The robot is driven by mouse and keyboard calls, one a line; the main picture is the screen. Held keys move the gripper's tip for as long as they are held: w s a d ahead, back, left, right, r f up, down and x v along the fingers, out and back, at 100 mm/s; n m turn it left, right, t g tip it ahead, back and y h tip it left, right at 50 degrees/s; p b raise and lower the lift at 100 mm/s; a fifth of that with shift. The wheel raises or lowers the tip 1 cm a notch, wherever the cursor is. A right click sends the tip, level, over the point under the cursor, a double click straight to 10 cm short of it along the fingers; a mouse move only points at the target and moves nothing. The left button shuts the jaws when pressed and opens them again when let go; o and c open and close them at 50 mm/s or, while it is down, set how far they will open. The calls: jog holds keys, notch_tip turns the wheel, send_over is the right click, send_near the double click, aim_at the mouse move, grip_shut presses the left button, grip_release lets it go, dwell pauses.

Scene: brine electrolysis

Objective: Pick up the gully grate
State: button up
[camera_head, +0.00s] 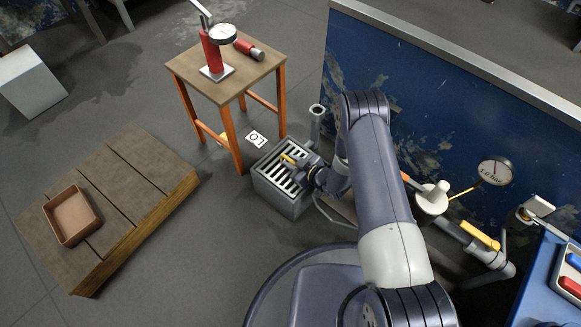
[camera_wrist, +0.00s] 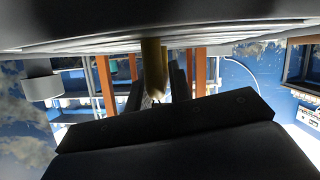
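The gully grate (camera_head: 274,176) is a pale slotted panel on top of a grey box-shaped gully (camera_head: 283,200) in the head view. A yellow bar handle (camera_head: 288,158) is on it. My gripper (camera_head: 297,163) is down at the grate's right side, at the handle. In the wrist view, the brass-yellow handle (camera_wrist: 153,65) stands between my two dark fingers (camera_wrist: 156,88). Little or no gap shows beside it, and I cannot tell whether the fingers press on it. The grate looks seated on the gully. My wrist hides part of its right side.
A small wooden table (camera_head: 234,83) with a red gauge press (camera_head: 213,55) stands behind the gully. A grey pipe (camera_head: 317,122) rises close by. A blue wall (camera_head: 440,110) with valves is at right. A wooden platform (camera_head: 150,165) with a brown tray (camera_head: 60,228) lies left.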

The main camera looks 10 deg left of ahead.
grip_shut()
jog(key=shift+r, duration=0.1)
